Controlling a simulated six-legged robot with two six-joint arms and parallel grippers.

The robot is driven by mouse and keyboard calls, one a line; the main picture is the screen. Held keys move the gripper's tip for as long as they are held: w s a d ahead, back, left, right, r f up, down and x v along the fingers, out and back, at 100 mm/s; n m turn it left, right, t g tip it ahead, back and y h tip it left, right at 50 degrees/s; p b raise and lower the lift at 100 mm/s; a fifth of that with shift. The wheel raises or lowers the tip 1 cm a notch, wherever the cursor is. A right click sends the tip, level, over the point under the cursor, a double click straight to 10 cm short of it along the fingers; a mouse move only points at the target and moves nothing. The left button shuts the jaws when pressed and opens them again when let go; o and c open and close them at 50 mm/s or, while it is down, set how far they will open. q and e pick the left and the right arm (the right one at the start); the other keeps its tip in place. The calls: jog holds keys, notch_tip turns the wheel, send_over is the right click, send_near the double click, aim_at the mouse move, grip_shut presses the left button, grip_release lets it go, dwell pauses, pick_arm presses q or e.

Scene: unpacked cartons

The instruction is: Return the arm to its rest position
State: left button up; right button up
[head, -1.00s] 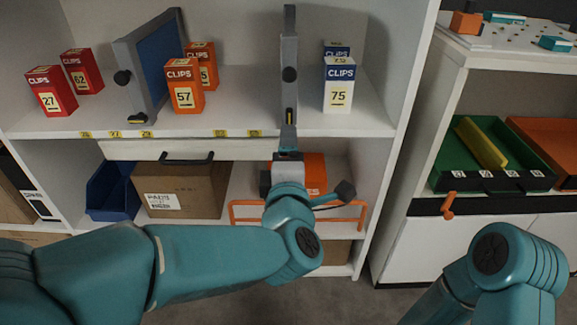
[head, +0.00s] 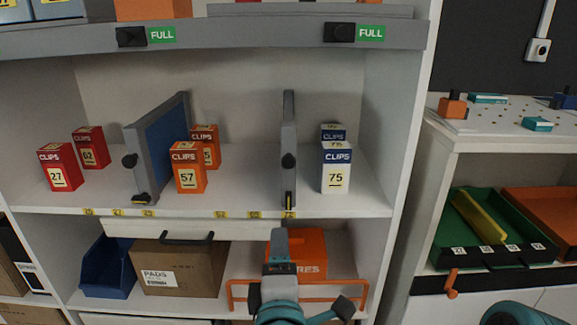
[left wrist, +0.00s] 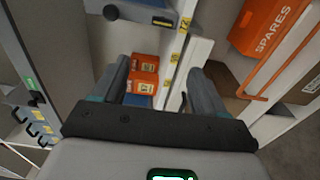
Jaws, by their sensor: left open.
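My left gripper (head: 279,242) is in front of the lower shelf, below the grey upright divider (head: 288,150). It overlaps the orange spares box (head: 312,250) behind it in the head view. In the left wrist view its two fingers (left wrist: 163,82) stand apart with nothing held between them. Orange clips boxes (left wrist: 144,72) show beyond the fingers there. My left arm reaches in from the bottom edge of the head view. Only a rounded part of my right arm shows at the bottom right, and its gripper is out of the frame.
The upper shelf holds red boxes (head: 60,167), orange box 57 (head: 188,167), a blue-faced divider (head: 160,148) and white box 75 (head: 337,168). Below are a blue bin (head: 108,268), a carton (head: 180,268) and an orange rail (head: 240,297). A green tray (head: 447,235) stands right.

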pick_arm(q)
jog(key=w+a+r+g+y+p, duration=0.2)
jog(key=w+a+g+y+p, duration=0.15)
jog(key=a+p, duration=1)
jog(key=s+a+f+m+g+h+p, duration=0.15)
jog(key=a+f+g+p, duration=0.25)
jog(key=p, duration=0.8)
jog(key=s+d+f+m+g+h+p, duration=0.2)
jog(key=s+m+g+p, duration=0.1)
jog(key=s+m, duration=0.2)
jog(key=s+d+f+m+g+h+p, duration=0.2)
jog(key=s+m, duration=0.3)
jog(key=s, duration=0.5)
jog(key=s+d+f+m+g+h+p, duration=0.2)
jog(key=s+d+m+g+p, duration=0.1)
jog(key=s, duration=0.5)
jog(key=shift+f+m+g+h+p, duration=0.3)
jog(key=shift+f+m+g+p, duration=0.15)
jog(key=shift+m+g, duration=0.5)
pick_arm(e)
jog(key=s+a+r, duration=0.1)
jog(key=s+r, duration=0.1)
jog(key=r, duration=1.5)
jog(key=s+r+g, duration=0.1)
jog(key=s+r, duration=0.1)
jog(key=r, duration=1.6)
jog(key=shift+a+r+n, duration=0.3)
jog(key=shift+a+r, duration=0.05)
jog(key=shift+a, duration=0.05)
jog(key=shift+w, duration=0.1)
